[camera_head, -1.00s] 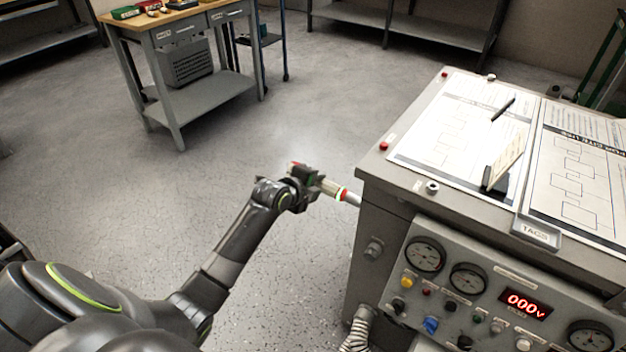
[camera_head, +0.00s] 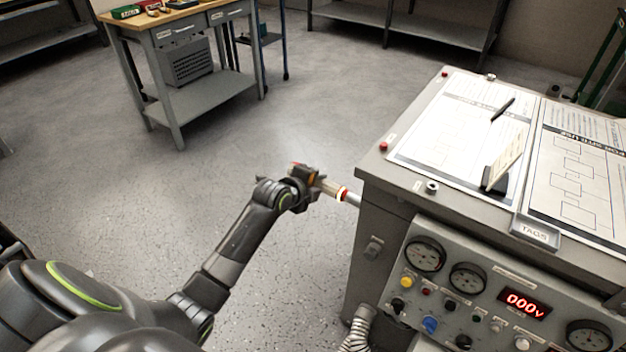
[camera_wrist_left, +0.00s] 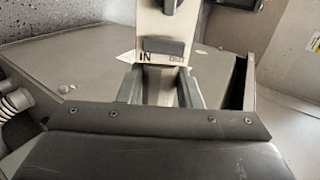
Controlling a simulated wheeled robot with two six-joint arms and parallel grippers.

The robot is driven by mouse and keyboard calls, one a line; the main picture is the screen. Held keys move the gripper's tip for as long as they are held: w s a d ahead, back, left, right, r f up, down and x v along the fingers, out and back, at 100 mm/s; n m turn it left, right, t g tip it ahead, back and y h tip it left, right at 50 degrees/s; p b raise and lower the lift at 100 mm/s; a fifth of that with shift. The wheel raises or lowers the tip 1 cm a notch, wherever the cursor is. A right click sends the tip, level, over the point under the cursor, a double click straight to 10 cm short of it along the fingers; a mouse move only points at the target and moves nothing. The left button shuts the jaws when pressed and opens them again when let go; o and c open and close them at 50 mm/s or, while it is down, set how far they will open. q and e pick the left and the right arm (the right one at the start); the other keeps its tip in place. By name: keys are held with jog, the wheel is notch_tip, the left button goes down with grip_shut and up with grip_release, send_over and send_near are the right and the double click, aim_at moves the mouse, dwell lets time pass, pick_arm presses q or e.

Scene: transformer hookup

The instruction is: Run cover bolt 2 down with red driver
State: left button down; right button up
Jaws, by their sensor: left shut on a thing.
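My left gripper (camera_head: 313,184) is shut on a driver (camera_head: 331,188) with a pale body and a red ring. It holds the driver out to the right, with its grey tip end at the left side of the grey cabinet (camera_head: 358,240). Whether the tip touches a bolt cannot be seen. In the left wrist view the two fingers (camera_wrist_left: 160,88) point ahead at a pale part marked "IN" with a dark block on it. Which bolt is cover bolt 2 cannot be told. My right gripper is out of view.
The cabinet top carries paper diagrams (camera_head: 465,130), a black pen (camera_head: 503,109) and a propped card (camera_head: 502,163). Its front panel has gauges, knobs and a display (camera_head: 525,303) reading 000v. A workbench (camera_head: 190,100) stands at the back left. Open floor lies between.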

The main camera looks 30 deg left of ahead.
pick_arm(q)
jog(key=shift+r, duration=0.15)
jog(key=shift+w+a+b, duration=0.2)
jog(key=shift+a+b, duration=0.1)
jog(key=shift+a, duration=0.8)
jog(key=shift+w+a+b, duration=0.15)
jog(key=shift+a+b, duration=0.1)
jog(key=shift+a, duration=0.85)
